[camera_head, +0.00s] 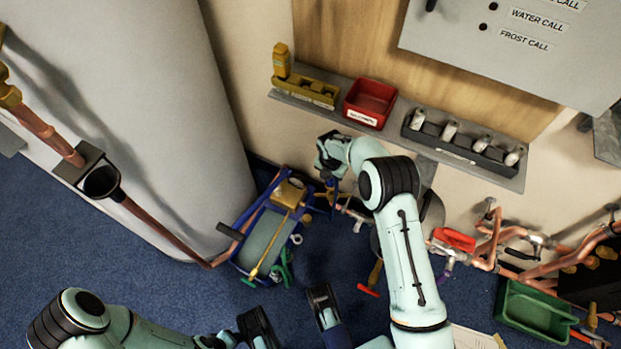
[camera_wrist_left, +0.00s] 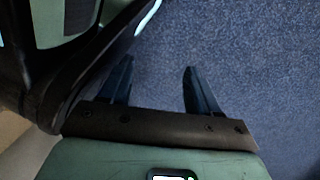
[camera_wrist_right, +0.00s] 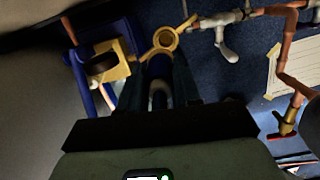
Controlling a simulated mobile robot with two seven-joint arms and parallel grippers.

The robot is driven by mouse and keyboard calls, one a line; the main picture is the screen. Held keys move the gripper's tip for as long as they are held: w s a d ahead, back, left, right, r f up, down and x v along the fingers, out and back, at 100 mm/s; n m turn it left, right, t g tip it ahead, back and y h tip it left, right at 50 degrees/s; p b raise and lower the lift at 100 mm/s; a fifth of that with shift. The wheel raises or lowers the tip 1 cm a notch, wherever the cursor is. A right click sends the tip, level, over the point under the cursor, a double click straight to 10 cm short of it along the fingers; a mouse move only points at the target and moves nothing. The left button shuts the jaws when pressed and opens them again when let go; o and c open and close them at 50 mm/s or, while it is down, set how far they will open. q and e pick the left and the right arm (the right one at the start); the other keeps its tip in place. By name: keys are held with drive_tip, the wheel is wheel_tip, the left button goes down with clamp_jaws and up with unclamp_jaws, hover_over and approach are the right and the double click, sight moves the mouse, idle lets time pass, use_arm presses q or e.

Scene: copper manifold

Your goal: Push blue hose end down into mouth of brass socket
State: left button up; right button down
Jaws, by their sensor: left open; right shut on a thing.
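My right gripper (camera_head: 328,190) is down by the pipework, its fingers partly hidden in the head view. In the right wrist view, my right gripper (camera_wrist_right: 158,85) is shut on the blue hose end (camera_wrist_right: 157,68). The brass socket (camera_wrist_right: 165,40) shows there as a ring just beyond the fingertips. The hose end lies at the near edge of the ring; I cannot tell whether it touches or enters the mouth. My left gripper (camera_head: 288,312) is low at the front. In the left wrist view, it (camera_wrist_left: 158,75) is open and empty above blue carpet.
A blue tool caddy (camera_head: 262,237) stands left of the right gripper. A shelf above holds a red bin (camera_head: 370,102) and a dark rack (camera_head: 462,143). Copper pipes with a red-handled valve (camera_head: 454,239) run to the right, above a green bin (camera_head: 534,311).

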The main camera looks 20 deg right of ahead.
drive_tip(key=shift+s+d, duration=0.1)
drive_tip(key=shift+d, duration=0.55)
use_arm(q)
drive_tip(key=shift+n+g, duration=0.3)
drive_tip(key=shift+g, duration=0.4)
drive_tip(key=shift+s+a+f+b, duration=0.1)
drive_tip(key=shift+s+f+b, duration=0.25)
drive_tip(key=shift+s, duration=0.45)
drive_tip(key=shift+s+a+f+b, duration=0.1)
drive_tip(key=shift+s+f+b, duration=0.25)
drive_tip(key=shift+s, duration=0.4)
drive_tip(key=shift+s+f+b, duration=0.25)
drive_tip(key=shift+s+f, duration=0.2)
drive_tip(key=shift+s, duration=0.35)
use_arm(e)
drive_tip(key=shift+f, duration=1.9)
drive_tip(key=shift+f, duration=0.2)
drive_tip(key=shift+f, duration=0.9)
drive_tip(key=shift+f, duration=0.75)
drive_tip(key=c, duration=0.7)
unclamp_jaws()
drive_tip(key=shift+d, duration=0.1)
